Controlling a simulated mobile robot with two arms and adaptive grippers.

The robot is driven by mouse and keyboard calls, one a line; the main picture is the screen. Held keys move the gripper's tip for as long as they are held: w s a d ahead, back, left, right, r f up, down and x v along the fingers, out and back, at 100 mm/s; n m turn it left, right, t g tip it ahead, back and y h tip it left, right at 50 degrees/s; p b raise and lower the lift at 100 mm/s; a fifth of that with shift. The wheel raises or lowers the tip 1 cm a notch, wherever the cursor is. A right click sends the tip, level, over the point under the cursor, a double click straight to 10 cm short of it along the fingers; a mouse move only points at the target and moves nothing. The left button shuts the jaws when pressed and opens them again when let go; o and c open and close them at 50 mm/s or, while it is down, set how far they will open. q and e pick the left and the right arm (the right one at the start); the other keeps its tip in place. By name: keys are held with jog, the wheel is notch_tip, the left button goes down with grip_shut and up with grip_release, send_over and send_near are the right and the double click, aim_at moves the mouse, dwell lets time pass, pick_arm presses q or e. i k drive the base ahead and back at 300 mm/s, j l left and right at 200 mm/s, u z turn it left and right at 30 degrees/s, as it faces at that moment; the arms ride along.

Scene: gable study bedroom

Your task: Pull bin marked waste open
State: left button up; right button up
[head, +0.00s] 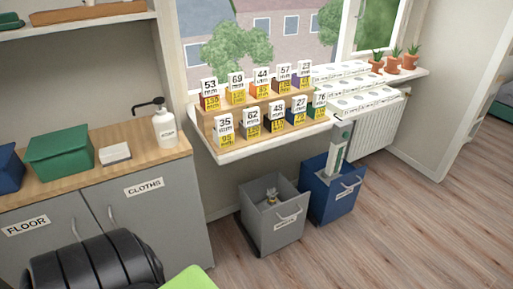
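A grey bin (258,231) stands on the floor under the window sill, with a pale handle and a small label (286,224) on its front. The label is too small to read for certain. Its top is open and a small item (271,197) shows inside. A blue bin (325,200) stands just right of it, also with a pale handle and a label I cannot read; a tall pale item (339,145) sticks up out of it. Neither of my grippers is in view.
Grey cabinets (165,227) marked FLOOR and CLOTHS stand at left, topped by a wooden counter (130,143) with a green box (60,153) and a pump bottle (164,129). Numbered cards crowd the sill (218,155). A radiator (378,130) is at right. The wooden floor (400,235) is clear.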

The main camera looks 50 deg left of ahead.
aim_at(280, 226)
jog(key=u, duration=1.15)
jog(key=i+l+z, duration=0.35)
jog(key=j, duration=0.1)
